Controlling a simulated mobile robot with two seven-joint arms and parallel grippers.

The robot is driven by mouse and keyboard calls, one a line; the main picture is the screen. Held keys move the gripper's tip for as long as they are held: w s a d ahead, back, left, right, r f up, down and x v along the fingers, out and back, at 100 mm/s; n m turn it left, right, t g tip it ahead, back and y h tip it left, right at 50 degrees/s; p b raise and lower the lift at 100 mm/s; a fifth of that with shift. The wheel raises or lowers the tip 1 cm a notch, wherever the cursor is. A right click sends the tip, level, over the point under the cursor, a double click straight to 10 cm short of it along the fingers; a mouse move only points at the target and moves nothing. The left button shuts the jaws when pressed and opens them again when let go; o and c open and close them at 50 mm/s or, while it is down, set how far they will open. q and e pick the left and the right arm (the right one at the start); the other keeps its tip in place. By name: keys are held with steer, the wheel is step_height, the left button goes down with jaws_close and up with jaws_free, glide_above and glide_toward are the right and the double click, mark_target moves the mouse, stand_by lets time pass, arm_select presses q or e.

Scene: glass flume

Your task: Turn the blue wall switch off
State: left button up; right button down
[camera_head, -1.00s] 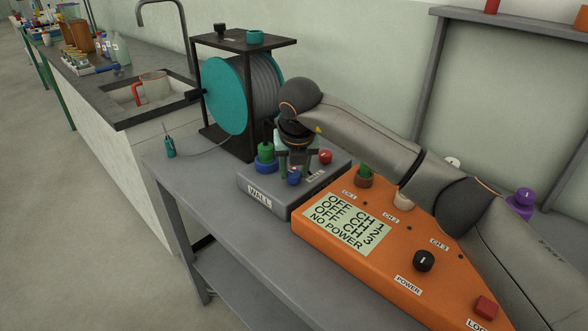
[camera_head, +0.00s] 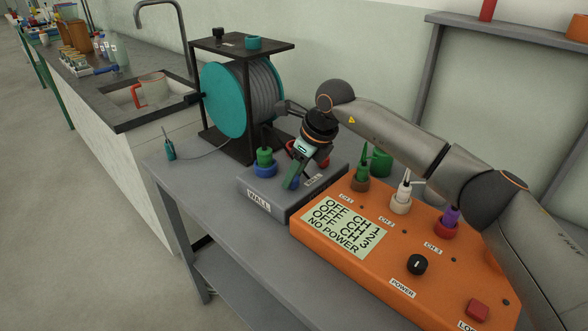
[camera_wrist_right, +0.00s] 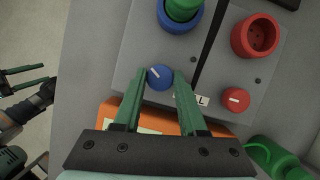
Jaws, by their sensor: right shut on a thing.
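The blue switch (camera_wrist_right: 160,77) is a small round knob with a white pointer line on the grey box labelled WALL (camera_head: 275,203). In the right wrist view it sits between the green fingertips of my right gripper (camera_wrist_right: 159,80), which is shut on it. The pointer slants to the upper left there. In the head view my right gripper (camera_head: 291,181) tilts down onto the box's front, and its fingers hide the knob. My left gripper (camera_wrist_right: 24,78) shows at the left edge of the right wrist view, with its fingers apart and empty.
A green plug stands in a blue socket (camera_wrist_right: 178,20) beside the knob. A red socket (camera_wrist_right: 255,36) and a red knob (camera_wrist_right: 236,99) are on the same box. The orange power box (camera_head: 378,258), with several plugs, and the cable reel (camera_head: 222,97) are close by.

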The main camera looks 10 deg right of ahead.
steer(key=n+p, duration=0.1)
steer(key=n, duration=0.1)
steer(key=shift+w+r+n+g+y, duration=0.1)
steer(key=shift+r+n+g+y, duration=0.05)
steer(key=shift+n+g+y, duration=0.25)
steer(key=shift+n+g, duration=0.3)
steer(key=shift+n, duration=1)
steer(key=shift+d+n+g+p, duration=0.1)
steer(key=shift+n+g+p, duration=0.25)
steer(key=shift+n, duration=0.25)
steer(key=shift+w+y, duration=0.1)
steer(key=shift+y, duration=0.2)
steer(key=shift+c, duration=2.3)
jaws_free()
